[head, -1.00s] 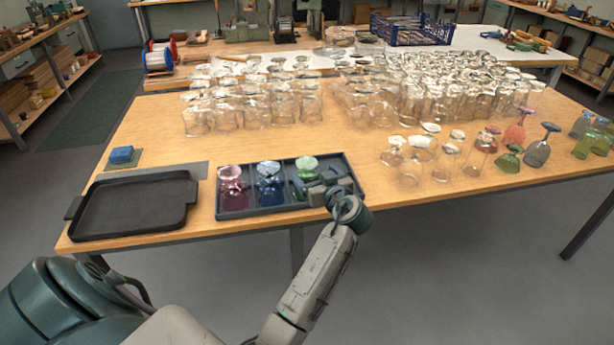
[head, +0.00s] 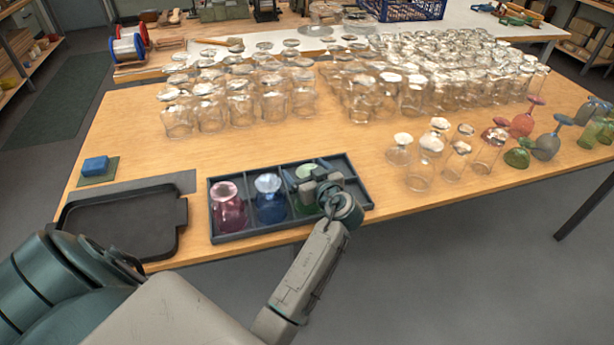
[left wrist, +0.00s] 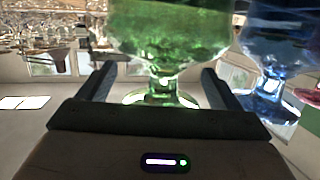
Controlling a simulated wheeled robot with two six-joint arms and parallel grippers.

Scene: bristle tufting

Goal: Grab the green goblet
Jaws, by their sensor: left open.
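The green goblet (head: 304,203) stands foot up in a compartment of the dark divided tray (head: 283,229), right of the blue goblet (head: 270,200) and the pink goblet (head: 229,208). My left gripper (head: 316,184) is at its right side and hides part of it. In the left wrist view the green goblet (left wrist: 168,38) shows with its foot toward the bottom of the picture. The open fingers of my left gripper (left wrist: 158,72) lie to either side of its stem and foot, with gaps visible. The blue goblet (left wrist: 280,50) is close beside the right finger. My right gripper is not in view.
A black flat tray (head: 125,222) and a blue block (head: 95,165) are on the table at the left. Many clear glasses (head: 420,90) crowd the back. Several clear and coloured glasses stand at the right. The tray's right compartment looks empty.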

